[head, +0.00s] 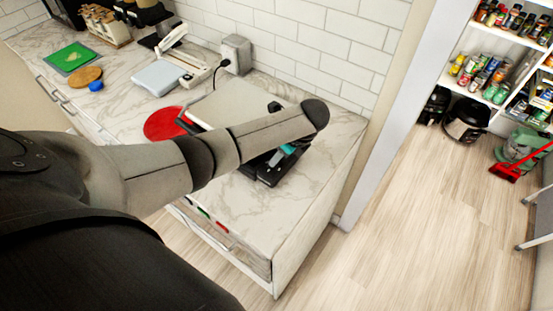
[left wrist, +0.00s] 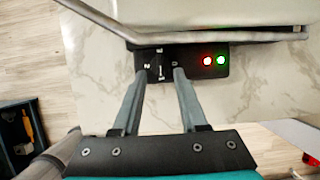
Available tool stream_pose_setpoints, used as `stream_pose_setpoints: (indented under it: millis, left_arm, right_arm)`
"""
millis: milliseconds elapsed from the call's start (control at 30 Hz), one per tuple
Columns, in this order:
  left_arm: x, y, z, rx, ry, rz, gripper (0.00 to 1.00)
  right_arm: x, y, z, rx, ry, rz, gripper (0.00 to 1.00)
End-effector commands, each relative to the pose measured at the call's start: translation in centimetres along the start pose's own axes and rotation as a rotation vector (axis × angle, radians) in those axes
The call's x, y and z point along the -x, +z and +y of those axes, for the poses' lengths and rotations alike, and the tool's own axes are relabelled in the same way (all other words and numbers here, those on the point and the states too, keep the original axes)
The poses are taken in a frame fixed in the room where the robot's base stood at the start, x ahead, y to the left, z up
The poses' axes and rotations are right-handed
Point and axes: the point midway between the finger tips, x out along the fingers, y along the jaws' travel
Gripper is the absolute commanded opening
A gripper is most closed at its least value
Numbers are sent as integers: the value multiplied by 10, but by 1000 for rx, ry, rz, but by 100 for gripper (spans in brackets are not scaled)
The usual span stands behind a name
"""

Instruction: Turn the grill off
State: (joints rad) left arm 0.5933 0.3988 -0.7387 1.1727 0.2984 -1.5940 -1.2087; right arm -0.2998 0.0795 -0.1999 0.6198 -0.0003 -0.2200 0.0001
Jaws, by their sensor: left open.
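The grill (head: 222,104) is a silver appliance on the marble counter in the head view, partly hidden behind my left arm. In the left wrist view its silver lid and handle bar (left wrist: 215,37) cross the top. Below them is a black control panel (left wrist: 192,62) with a dial marked with white numbers (left wrist: 157,62), a lit red light (left wrist: 207,61) and a lit whitish-green light (left wrist: 221,60). My left gripper (left wrist: 159,76) is open, with its two fingertips on either side of the dial. Whether they touch it cannot be told. My right gripper is not in view.
A red round board (head: 162,123) lies left of the grill. A white scale-like appliance (head: 158,76) and a green board (head: 70,57) stand farther along the counter (head: 120,100). A drawer front (head: 212,228) is below the counter edge. Open floor (head: 400,220) lies to the right.

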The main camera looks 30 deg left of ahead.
Motion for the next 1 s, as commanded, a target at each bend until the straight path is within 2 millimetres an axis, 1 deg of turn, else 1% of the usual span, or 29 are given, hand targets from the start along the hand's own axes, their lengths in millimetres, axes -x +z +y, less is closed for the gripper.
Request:
stream_pose_setpoints:
  millis: [33, 200, 333, 600, 667, 900, 1000]
  left_arm:
    - [-8, -1, 1, 0, 2, -1, 42]
    - [-23, 0, 0, 0, 0, 0, 42]
    - [-28, 0, 0, 0, 0, -1, 42]
    - [-28, 0, 0, 0, -1, 0, 42]
    - [-28, 0, 0, 0, -1, 0, 37]
    - [-28, 0, 0, 1, -1, 0, 10]
    - [-28, 0, 0, 1, -1, 0, 0]
  right_arm:
    - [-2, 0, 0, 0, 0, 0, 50]
    - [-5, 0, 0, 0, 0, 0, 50]
    - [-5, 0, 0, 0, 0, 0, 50]
    - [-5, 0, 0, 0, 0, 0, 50]
    - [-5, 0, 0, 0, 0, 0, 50]
    - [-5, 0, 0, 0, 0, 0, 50]
    - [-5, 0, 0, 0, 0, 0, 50]
